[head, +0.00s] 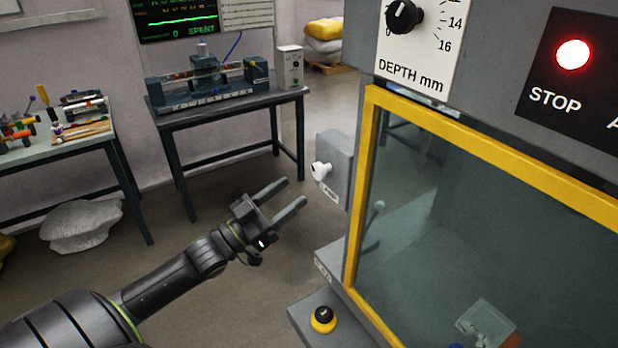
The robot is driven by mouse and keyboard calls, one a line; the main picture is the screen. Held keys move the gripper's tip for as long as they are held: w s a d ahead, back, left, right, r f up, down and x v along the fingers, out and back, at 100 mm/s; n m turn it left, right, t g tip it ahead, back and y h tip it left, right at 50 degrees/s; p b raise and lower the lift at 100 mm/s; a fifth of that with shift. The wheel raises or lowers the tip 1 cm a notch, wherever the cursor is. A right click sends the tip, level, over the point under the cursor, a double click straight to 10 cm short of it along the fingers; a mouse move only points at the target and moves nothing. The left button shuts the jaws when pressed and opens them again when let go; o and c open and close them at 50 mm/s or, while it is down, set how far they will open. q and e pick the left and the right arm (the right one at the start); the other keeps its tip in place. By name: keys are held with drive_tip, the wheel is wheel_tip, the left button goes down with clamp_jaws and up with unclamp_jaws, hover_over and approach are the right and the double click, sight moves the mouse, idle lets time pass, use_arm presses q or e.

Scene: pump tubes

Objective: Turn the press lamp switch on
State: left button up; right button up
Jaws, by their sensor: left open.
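The press is the large grey machine with a yellow-framed window (365,195) on the right. A small grey box (337,150) sticks out from its left side. A white knob-like switch (321,170) sits on that box, above a small white label (330,193) too small to read; it looks like the lamp switch. I cannot tell its setting. My left gripper (296,191) is open and empty, its fingers pointing up and right toward the switch. It appears just left of and slightly below the switch, apart from it in the picture. My right gripper is not in view.
The press front has a depth dial (404,17), a lit red STOP lamp (573,54) and a black button on a yellow base (323,318). A dark table (230,108) with a test rig and a left workbench (60,150) stand behind.

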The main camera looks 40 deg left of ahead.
sight(315, 173)
use_arm(q)
drive_tip(key=b+x, duration=0.1)
drive_tip(key=x, duration=0.3)
drive_tip(key=shift+w+f, duration=0.1)
drive_tip(key=shift+f, duration=0.05)
drive_tip(key=shift+w+d+r+b, duration=0.3)
drive_tip(key=shift+w+b, duration=0.1)
drive_tip(key=shift+w, duration=0.15)
drive_tip(key=shift+w+d+r, duration=0.1)
drive_tip(key=shift+w+r, duration=0.15)
drive_tip(key=shift+w, duration=0.05)
drive_tip(key=shift+c, duration=0.5)
